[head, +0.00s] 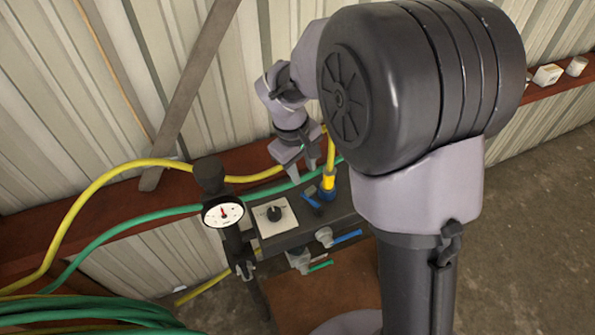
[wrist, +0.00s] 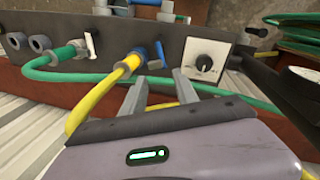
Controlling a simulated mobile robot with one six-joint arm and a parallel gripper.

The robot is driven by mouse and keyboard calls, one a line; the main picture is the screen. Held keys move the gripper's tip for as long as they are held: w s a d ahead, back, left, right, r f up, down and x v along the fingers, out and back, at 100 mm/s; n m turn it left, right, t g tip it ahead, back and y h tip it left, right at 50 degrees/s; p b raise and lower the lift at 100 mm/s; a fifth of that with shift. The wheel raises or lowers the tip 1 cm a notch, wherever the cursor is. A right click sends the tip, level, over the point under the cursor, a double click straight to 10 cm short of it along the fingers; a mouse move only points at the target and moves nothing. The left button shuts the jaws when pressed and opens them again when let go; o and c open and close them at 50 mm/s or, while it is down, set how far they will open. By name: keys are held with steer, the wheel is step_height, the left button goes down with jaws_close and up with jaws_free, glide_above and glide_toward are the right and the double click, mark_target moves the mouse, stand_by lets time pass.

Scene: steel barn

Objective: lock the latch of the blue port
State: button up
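The blue port's latch is a small blue lever (wrist: 160,51) beside a yellow hose connector (wrist: 130,63), which is seated at the panel. In the head view the blue lever (head: 312,201) sticks out to the left of the yellow connector (head: 328,182). Whether the latch is locked I cannot tell. My gripper (wrist: 158,80) is open and empty, its fingers apart, with the lever beyond the gap between its tips. In the head view my gripper (head: 297,165) hangs above and behind the panel, apart from the lever.
A dial plate (wrist: 204,62) sits right of the lever. A green hose (wrist: 45,74) with a white lever (wrist: 90,44) is left; the hose runs below the ports. A gauge (head: 222,213) stands at the panel's left end. Blue-handled (head: 345,237) and green-handled (head: 320,266) valves stick out in front.

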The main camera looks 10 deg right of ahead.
mark_target(307, 196)
steer(key=f+b, duration=0.1)
steer(key=f, duration=0.3)
steer(key=w+d+f+b, duration=0.1)
steer(key=f, duration=0.3)
steer(key=f+b, duration=0.1)
steer(key=f, duration=0.3)
steer(key=shift+w+d, duration=0.25)
jaws_close()
